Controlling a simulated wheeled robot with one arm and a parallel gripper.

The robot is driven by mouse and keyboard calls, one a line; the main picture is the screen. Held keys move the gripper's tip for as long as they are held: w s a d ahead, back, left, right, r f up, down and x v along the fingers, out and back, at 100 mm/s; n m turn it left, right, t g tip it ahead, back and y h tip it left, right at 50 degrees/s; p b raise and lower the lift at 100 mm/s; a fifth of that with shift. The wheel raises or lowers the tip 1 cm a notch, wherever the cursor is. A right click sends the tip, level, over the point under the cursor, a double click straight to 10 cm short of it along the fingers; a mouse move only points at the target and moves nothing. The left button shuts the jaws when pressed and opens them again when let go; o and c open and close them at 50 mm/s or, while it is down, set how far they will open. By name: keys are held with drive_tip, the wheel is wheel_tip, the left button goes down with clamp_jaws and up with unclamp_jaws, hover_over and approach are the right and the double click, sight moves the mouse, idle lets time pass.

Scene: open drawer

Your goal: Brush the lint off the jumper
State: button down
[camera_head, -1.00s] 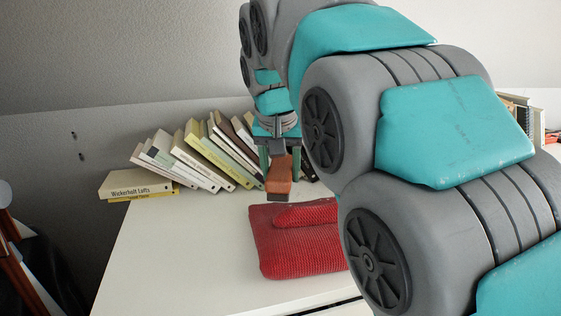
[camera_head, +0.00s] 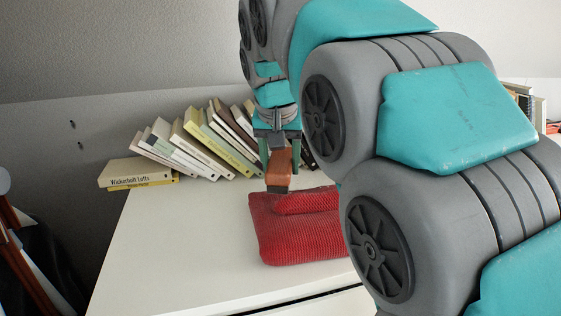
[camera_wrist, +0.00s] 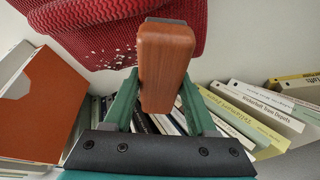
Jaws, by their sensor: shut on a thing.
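The red knitted jumper (camera_head: 300,240) lies folded on the white top, and its right part is hidden behind my arm in the head view. In the wrist view the jumper (camera_wrist: 75,25) fills the upper left, with pale lint specks (camera_wrist: 112,55) scattered near its edge. My gripper (camera_head: 279,150) is shut on a brown wooden-handled brush (camera_head: 279,171), which hangs downward over the jumper's far left edge. The brush (camera_wrist: 166,65) also shows between the green fingers in the wrist view. Whether its dark lower end touches the jumper I cannot tell.
A row of leaning books (camera_head: 205,145) stands along the back of the white top (camera_head: 180,240), close behind my gripper. Two books lie flat at the left end. The top is clear left of the jumper. A drawer gap runs along the front edge.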

drive_tip(key=shift+f+b, duration=0.35)
drive_tip(key=shift+f, duration=0.45)
drive_tip(key=shift+w+d+r, duration=0.1)
drive_tip(key=shift+w+d, duration=0.1)
drive_tip(key=shift+d, duration=0.7)
drive_tip(key=shift+w+d+r, duration=0.1)
drive_tip(key=shift+w+d, duration=0.05)
drive_tip(key=shift+d, duration=0.7)
drive_tip(key=shift+w+d+f, duration=0.15)
drive_tip(key=shift+d, duration=0.85)
drive_tip(key=shift+w+d+f, duration=0.15)
drive_tip(key=shift+d, duration=0.85)
drive_tip(key=shift+w+d+p, duration=0.15)
drive_tip(key=shift+w+d, duration=0.05)
drive_tip(key=shift+d, duration=0.75)
drive_tip(key=shift+w+d+p, duration=0.15)
drive_tip(key=shift+d, duration=0.75)
